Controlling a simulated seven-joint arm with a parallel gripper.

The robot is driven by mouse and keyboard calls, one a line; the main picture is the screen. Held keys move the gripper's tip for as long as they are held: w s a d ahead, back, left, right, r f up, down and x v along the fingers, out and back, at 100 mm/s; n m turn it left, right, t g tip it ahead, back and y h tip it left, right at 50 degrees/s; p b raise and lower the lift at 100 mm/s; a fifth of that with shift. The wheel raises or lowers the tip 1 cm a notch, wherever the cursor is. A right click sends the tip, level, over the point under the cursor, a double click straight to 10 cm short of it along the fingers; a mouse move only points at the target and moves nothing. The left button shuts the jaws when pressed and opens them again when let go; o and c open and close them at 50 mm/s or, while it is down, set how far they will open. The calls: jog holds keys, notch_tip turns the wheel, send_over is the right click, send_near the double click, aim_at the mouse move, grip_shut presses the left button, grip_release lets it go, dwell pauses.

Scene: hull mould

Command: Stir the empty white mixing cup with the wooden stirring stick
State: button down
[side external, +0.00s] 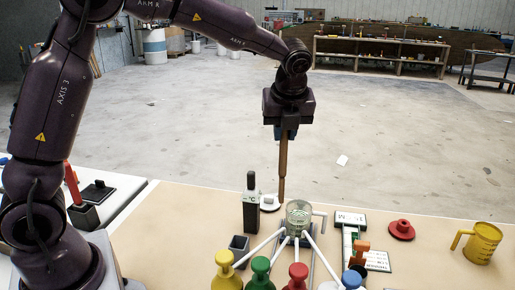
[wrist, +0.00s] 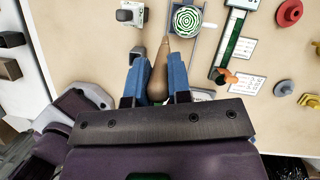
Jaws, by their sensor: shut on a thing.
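My gripper (side external: 284,130) points down and is shut on the brown wooden stirring stick (side external: 283,167), which hangs nearly upright. In the wrist view the stick (wrist: 159,75) sits between the blue fingers. A pale cup (side external: 298,216) stands in a grey frame on the bench. From above, the cup (wrist: 187,20) shows a green and white ring pattern; I cannot tell whether it is empty. The stick's lower tip appears just outside the cup's rim in both views, on its left. Its height over the bench is unclear.
A black upright device (side external: 251,208) and a small white piece (side external: 270,203) stand left of the cup. Yellow (side external: 223,275), green (side external: 260,272) and red (side external: 297,277) bottles stand in front. A red lid (side external: 401,230) and yellow jug (side external: 481,244) lie right, with clear bench between.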

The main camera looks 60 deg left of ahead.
jog(key=w+n, duration=0.1)
jog(key=w, duration=0.3)
jog(key=w+n, duration=0.1)
jog(key=shift+w+d+r+n+g, duration=0.1)
jog(key=shift+w+r+n+g, duration=0.2)
jog(key=shift+w+r+g, duration=0.1)
notch_tip(320, 180, down, 11)
jog(key=shift+f, duration=0.15)
dwell(0.8)
jog(key=shift+s, duration=0.1)
dwell(0.3)
